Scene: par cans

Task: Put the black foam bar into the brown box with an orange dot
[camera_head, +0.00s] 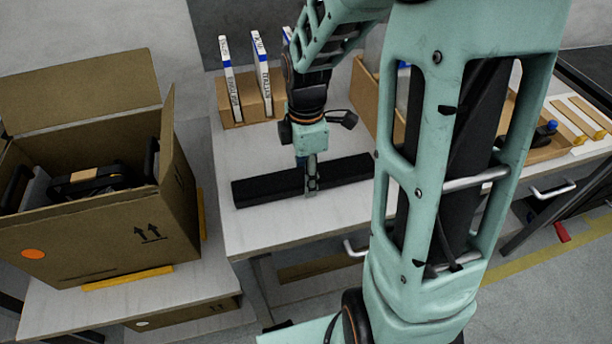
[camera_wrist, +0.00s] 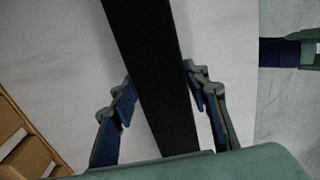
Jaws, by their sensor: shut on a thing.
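The black foam bar (camera_head: 268,188) is a long dark block on the white table, lying across it in the head view. My gripper (camera_head: 311,189) points down over the middle of the bar, with its fingers around it. In the wrist view the bar (camera_wrist: 150,60) runs between the two fingers of my gripper (camera_wrist: 160,97), which is shut on it. I cannot tell whether the bar touches the table. The brown box (camera_head: 90,237) with an orange dot (camera_head: 33,254) stands open at the left, its flaps up. Black items (camera_head: 95,185) lie inside it.
A wooden holder (camera_head: 240,113) with white and blue upright binders stands behind the bar. A wooden tray (camera_head: 540,150) is at the right, partly hidden by my arm. The box sits on a separate lower table (camera_head: 60,307). The front of the white table (camera_head: 265,228) is clear.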

